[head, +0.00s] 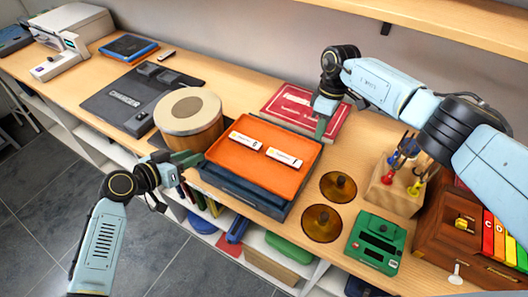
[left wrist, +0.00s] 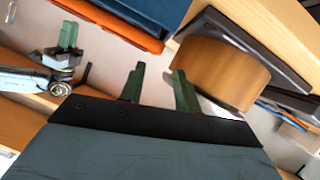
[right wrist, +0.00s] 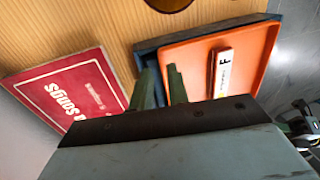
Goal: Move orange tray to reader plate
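The orange tray (head: 238,162) lies on top of dark blue trays (head: 243,190) near the counter's front edge. Two white labelled pieces (head: 284,158) lie in it. My left gripper (head: 188,158) is open and empty beside the tray's left end; its parted green fingers also show in the left wrist view (left wrist: 158,88). My right gripper (head: 321,125) is open by the tray's far right corner, with the tray's edge close to its fingers in the right wrist view (right wrist: 164,88). A dark plate with lettering (head: 112,99) lies to the left; I cannot tell whether it is the reader plate.
A wooden drum (head: 192,130) stands between the dark plate and tray. A red book (head: 295,97) lies behind the tray. A shelf (head: 450,22) overhangs the back.

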